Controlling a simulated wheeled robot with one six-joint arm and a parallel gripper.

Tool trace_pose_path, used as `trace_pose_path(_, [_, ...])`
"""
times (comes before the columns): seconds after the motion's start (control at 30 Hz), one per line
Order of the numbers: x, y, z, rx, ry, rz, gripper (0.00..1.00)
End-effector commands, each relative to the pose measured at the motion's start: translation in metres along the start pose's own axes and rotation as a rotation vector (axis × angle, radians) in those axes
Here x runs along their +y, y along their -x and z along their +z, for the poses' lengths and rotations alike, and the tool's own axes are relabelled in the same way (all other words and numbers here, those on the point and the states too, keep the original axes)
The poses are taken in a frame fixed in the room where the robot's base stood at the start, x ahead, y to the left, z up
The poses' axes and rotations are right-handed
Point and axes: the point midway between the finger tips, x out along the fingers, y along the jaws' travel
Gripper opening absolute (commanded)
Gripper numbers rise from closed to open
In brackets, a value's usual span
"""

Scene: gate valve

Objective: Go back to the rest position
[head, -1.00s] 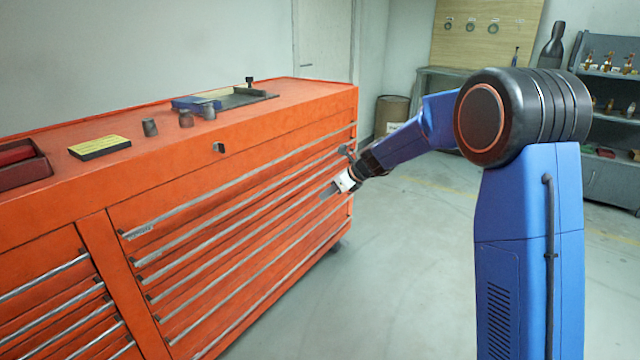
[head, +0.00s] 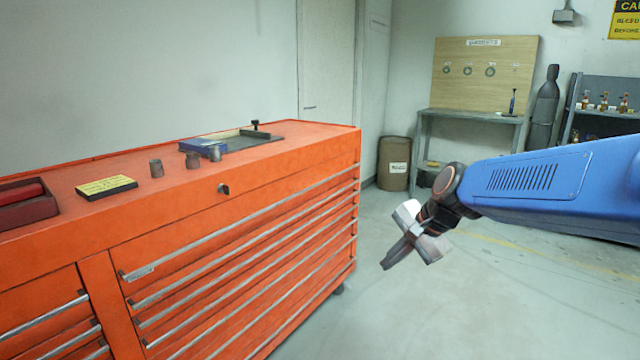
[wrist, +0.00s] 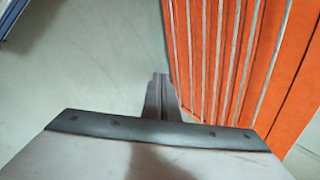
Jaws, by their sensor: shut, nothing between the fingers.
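My gripper (head: 393,258) is in the head view, to the right of the orange tool cabinet (head: 240,265) and apart from it. It points down and to the left over open floor, with its fingers together and nothing between them. In the wrist view the closed fingers (wrist: 160,95) show in the middle, with the cabinet's drawer fronts (wrist: 225,55) to their right and grey floor to their left. My blue arm reaches in from the right edge of the head view.
On the cabinet top are a yellow-topped block (head: 106,186), several small grey cylinders and a blue item (head: 197,145). A brown drum (head: 394,163), a bench with a pegboard (head: 484,75) and shelves (head: 605,100) stand at the back. The floor (head: 480,310) around my gripper is clear.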

Motion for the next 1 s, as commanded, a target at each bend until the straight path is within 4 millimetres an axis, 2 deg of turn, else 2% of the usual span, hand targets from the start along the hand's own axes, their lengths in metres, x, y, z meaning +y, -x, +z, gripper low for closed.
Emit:
trace_pose_path(0.1, [0.035,0.023,0.01,0.034,0.145,0.025,0.0])
trace_pose_path(0.3, [0.096,0.052,0.023,0.087,0.391,0.088,0.0])
trace_pose_path(0.7, [0.219,0.09,0.043,0.17,0.851,0.256,0.0])
trace_pose_path(0.83, [0.248,0.095,0.047,0.182,0.954,0.306,0.0])
trace_pose_path(1.0, [0.267,0.098,0.049,0.19,1.023,0.341,0.0])
